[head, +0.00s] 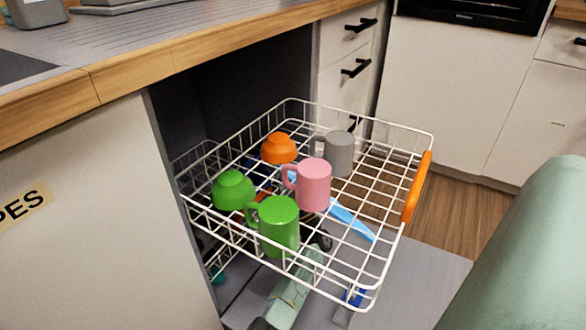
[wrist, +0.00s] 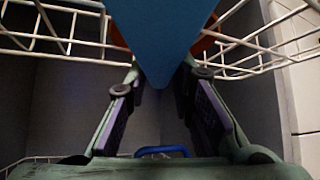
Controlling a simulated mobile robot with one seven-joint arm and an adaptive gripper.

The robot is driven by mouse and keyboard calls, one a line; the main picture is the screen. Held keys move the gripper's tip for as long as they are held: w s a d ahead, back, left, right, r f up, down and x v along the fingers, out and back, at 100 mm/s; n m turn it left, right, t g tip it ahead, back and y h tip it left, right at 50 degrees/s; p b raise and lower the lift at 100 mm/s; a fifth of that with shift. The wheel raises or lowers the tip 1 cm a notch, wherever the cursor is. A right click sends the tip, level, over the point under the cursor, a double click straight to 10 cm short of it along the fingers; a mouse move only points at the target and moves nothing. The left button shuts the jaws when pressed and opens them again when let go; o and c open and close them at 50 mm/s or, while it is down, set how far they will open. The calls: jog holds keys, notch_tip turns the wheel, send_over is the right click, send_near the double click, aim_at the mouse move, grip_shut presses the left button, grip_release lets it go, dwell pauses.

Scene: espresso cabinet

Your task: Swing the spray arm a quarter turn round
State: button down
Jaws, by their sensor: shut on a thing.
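The light blue spray arm (head: 350,219) shows through the wires under the pulled-out white rack (head: 384,278), slanting down to the right. The mugs hide part of it. In the wrist view the blue spray arm (wrist: 160,35) runs from the top edge down between the fingers, narrowing to its lower end. My gripper (head: 320,238) is below the rack, reaching up from underneath, partly hidden by wires and the green mug. In the wrist view my gripper (wrist: 160,85) has one finger on each side of the spray arm and is shut on it.
The rack bears a green mug (head: 279,222), a green bowl (head: 234,190), an orange bowl (head: 279,149), a pink mug (head: 314,185) and a grey mug (head: 339,154). Its orange handle (head: 417,187) is at the right. A blue handle (wrist: 163,151) shows lower down. Wires surround my gripper.

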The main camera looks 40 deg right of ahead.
jog(key=shift+s+a+n+g+y+b, duration=0.15)
jog(key=shift+a+n+y, duration=0.65)
jog(key=shift+y, duration=0.85)
jog(key=shift+a+n+g+y+b, duration=0.15)
jog(key=shift+a+n+y, duration=0.6)
jog(key=shift+y, duration=0.85)
jog(key=shift+s+a+n+g+y+b, duration=0.15)
jog(key=shift+a+n+y, duration=0.4)
jog(key=shift+a+y, duration=0.8)
jog(key=shift+d+y, duration=0.3)
jog(key=shift+d, duration=0.05)
jog(key=c, duration=1.3)
grip_release()
jog(key=v, duration=1.2)
jog(key=shift+w+d, duration=0.1)
jog(key=shift+w, duration=0.05)
